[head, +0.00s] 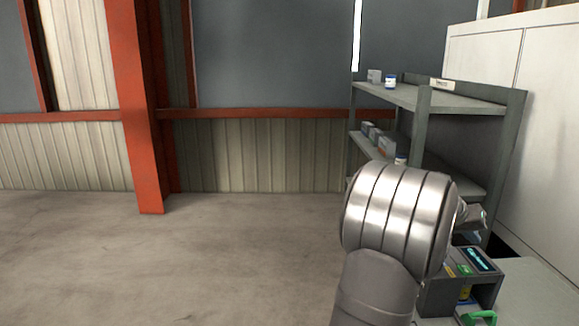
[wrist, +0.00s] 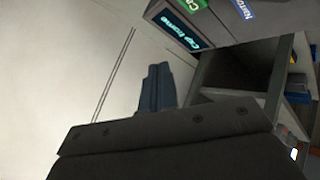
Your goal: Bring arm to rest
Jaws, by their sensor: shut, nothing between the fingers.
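My arm rises from the bottom of the head view, and its large silver joint stands in front of the shelf and bench. My gripper shows in the wrist view (wrist: 155,88) as dark fingers close together above a wide dark body. It is shut and nothing shows between the fingers. In the head view the joint hides most of the wrist, so I cannot make out the fingertips there. The fingers appear against a pale panel surface, and I see no contact with anything.
A grey shelf unit (head: 468,104) holds small boxes and jars at the right. A white cabinet (head: 545,110) stands far right. Floor at left is clear.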

